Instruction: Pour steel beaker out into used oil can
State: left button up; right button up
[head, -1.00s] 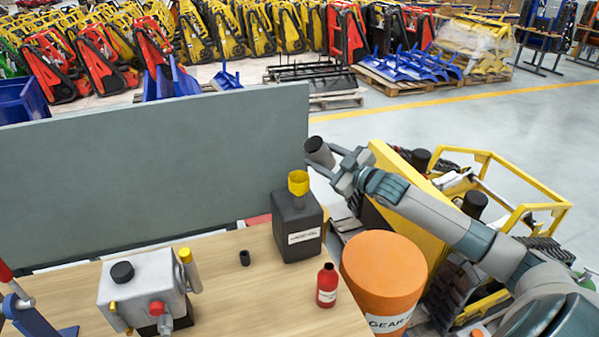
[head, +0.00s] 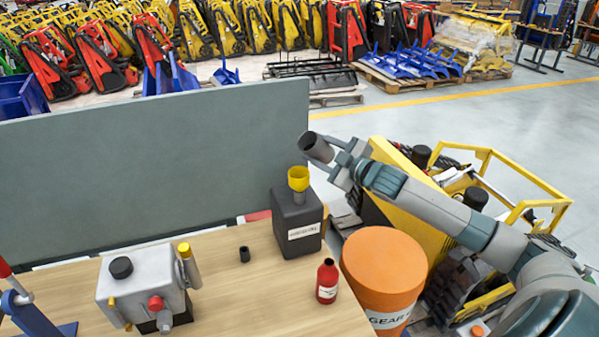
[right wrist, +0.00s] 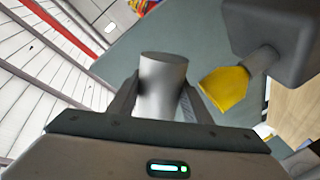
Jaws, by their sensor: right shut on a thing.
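The steel beaker (head: 317,147) is a grey cylinder with a dark open mouth. My right gripper (head: 340,160) is shut on it and holds it in the air, tilted, its mouth up and to the left. In the right wrist view the beaker (right wrist: 162,85) stands between the two fingers (right wrist: 160,98). The used oil can (head: 298,222) is a dark square can with a white label, on the table. A yellow funnel (head: 298,178) sits in its top, below and left of the beaker. The funnel also shows in the right wrist view (right wrist: 224,88). My left gripper is not in view.
A red bottle (head: 327,281) and an orange gear-oil drum (head: 384,268) are right of the can. A small black cap (head: 245,254) and a grey machine (head: 145,285) are left of it. A grey-green panel (head: 130,180) stands behind the table.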

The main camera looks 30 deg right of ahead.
jog(key=shift+r+n, duration=0.45)
jog(key=shift+n, duration=0.45)
dwell(0.3)
jog(key=shift+f+n+h+b, duration=0.2)
jog(key=shift+f+n+b, duration=0.1)
jog(key=shift+n+b, duration=0.45)
jog(key=shift+f+n+h+b, duration=0.2)
jog(key=shift+f+n+b, duration=0.1)
jog(key=shift+n+b, duration=0.4)
dwell(3.7)
jog(key=shift+a+r+n+p, duration=0.15)
jog(key=shift+r+n+p, duration=0.05)
jog(key=shift+n+p, duration=0.3)
dwell(1.0)
